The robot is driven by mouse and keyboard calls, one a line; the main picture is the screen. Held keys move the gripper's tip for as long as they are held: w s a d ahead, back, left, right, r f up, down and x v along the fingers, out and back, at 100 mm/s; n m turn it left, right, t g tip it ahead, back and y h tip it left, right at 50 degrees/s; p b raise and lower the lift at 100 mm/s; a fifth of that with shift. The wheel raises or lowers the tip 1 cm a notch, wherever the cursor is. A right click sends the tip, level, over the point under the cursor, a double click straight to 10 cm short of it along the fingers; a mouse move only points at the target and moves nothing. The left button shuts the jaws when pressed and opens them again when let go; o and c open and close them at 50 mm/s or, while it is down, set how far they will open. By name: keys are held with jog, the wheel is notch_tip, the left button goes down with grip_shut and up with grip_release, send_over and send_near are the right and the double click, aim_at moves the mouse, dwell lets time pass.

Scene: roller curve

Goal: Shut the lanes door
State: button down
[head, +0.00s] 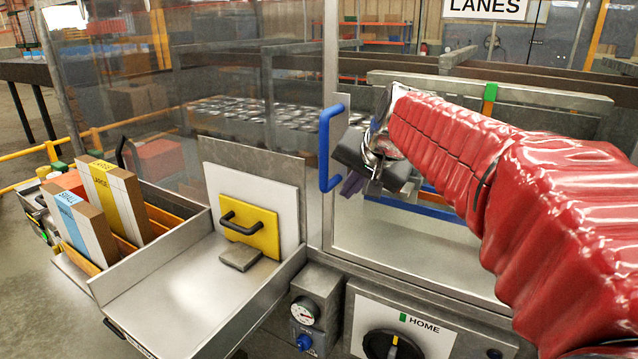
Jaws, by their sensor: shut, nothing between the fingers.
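The lanes door (328,215) appears as a clear panel in a grey metal frame, under a hanging LANES sign (485,9). Its upright blue handle (325,150) is on the metal post near the picture's middle. I cannot tell from this view how far the door stands open. My gripper (352,184), at the end of my red-sleeved arm, is shut and empty. It appears just right of the blue handle. I cannot tell whether it touches the handle or frame. My arm hides much of the right side.
A metal tray (185,285) at left carries a yellow plate with a black handle (250,230). Small and large cartons (105,195) stand in a bin beside it. Below the frame are a gauge (304,311) and a HOME dial (393,343). Rails (540,98) lie behind the arm.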

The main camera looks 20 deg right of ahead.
jog(key=s+d+f+v, duration=0.1)
jog(key=v, duration=1)
jog(key=shift+d, duration=0.15)
jog(key=s+a+f+n+g, duration=0.1)
jog(key=s+a+f+n, duration=0.2)
jog(key=s+f, duration=0.6)
jog(key=s+a+f+n+g, duration=0.1)
jog(key=s+a+f+n, duration=0.3)
jog(key=s+f, duration=0.5)
notch_tip(320, 180, down, 4)
jog(key=shift+s+a+f+h, duration=0.2)
jog(key=shift+s+a+h, duration=0.15)
jog(key=shift+a, duration=0.85)
jog(key=shift+n, duration=0.3)
